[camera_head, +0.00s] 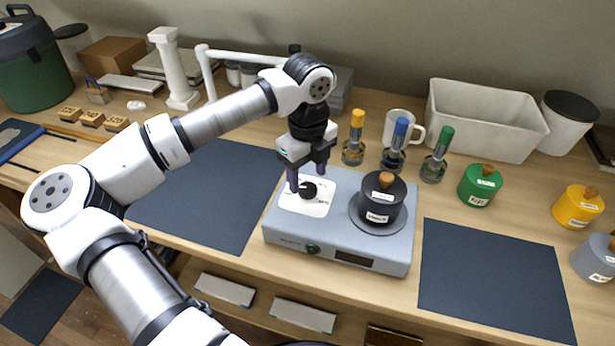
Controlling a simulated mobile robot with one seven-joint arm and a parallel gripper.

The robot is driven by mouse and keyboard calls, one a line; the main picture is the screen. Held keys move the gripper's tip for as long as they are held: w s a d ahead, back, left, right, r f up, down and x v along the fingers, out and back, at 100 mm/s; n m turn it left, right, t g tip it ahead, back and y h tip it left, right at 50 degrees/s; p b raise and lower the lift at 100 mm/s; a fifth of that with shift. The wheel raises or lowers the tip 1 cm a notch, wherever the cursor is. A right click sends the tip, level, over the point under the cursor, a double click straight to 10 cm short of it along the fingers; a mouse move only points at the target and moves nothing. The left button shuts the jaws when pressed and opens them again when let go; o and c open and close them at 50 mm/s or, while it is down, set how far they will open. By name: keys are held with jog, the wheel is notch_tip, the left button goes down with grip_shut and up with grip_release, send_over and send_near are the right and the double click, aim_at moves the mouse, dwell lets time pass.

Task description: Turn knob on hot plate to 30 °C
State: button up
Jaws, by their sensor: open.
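The grey hot plate (290,236) stands on the table near the centre. A black knob (308,190) sits on a white dial (316,207) on its upper left. The dial's marks are too small to read, so I cannot tell the knob's setting. My gripper (308,180) points down over the dial, with its open fingers at either side of the knob. I cannot tell whether they touch it. A black lidded pot (381,203) with a wooden top stands on the round plate at the right. A small green-ringed button and a dark display (356,258) are on the front.
Bottles with orange (354,140), blue and green caps stand close behind the hot plate, by a white mug (404,128). A green jar (480,185) is to the right. Dark mats (495,275) lie either side. A white bin (485,120) stands at the back.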

aim_at(308, 187)
jog(key=shift+f, duration=1.5)
jog(key=c, duration=1)
